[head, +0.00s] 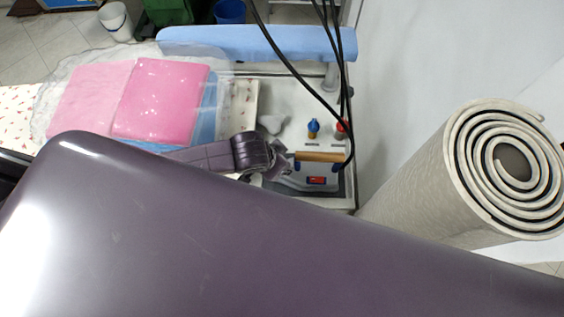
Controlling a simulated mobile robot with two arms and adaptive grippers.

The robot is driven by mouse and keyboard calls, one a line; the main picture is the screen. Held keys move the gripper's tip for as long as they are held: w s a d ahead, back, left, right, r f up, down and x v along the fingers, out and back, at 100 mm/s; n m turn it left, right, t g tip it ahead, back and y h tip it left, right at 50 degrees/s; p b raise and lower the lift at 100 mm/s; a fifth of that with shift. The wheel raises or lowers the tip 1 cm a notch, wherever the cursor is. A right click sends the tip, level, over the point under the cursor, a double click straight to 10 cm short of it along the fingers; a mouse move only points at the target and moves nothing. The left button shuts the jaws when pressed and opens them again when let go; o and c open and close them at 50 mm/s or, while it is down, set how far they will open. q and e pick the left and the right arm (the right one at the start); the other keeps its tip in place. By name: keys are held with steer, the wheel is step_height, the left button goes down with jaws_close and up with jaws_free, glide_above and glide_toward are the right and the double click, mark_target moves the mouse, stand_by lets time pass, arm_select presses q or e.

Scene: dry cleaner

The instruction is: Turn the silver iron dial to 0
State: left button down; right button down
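The silver iron (328,186) stands on the right end of the pale ironing station. It has a wooden handle (320,156) and a red and blue label on its body. My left gripper (283,164) is at the left end of the iron, close beside the handle; its purple wrist comes in from the left. The fingers are small and partly hidden by the wrist, so I cannot tell whether they are open or touch the iron. The dial cannot be made out. My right gripper is not in view.
Black cables (300,82) hang down to the iron. A blue-capped valve (313,128) and a red knob (341,125) stand behind it. Folded pink cloths (160,100) lie left, a blue padded board (250,43) behind. A rolled mat (425,180) stands right. My arm blocks the foreground.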

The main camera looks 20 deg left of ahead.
arm_select(q)
steer(key=shift+w+n, duration=0.1)
steer(key=shift+n, duration=0.3)
steer(key=c, duration=1.7)
jaws_free()
steer(key=shift+r, duration=0.1)
steer(key=v, duration=1.2)
steer(key=shift+d, duration=0.15)
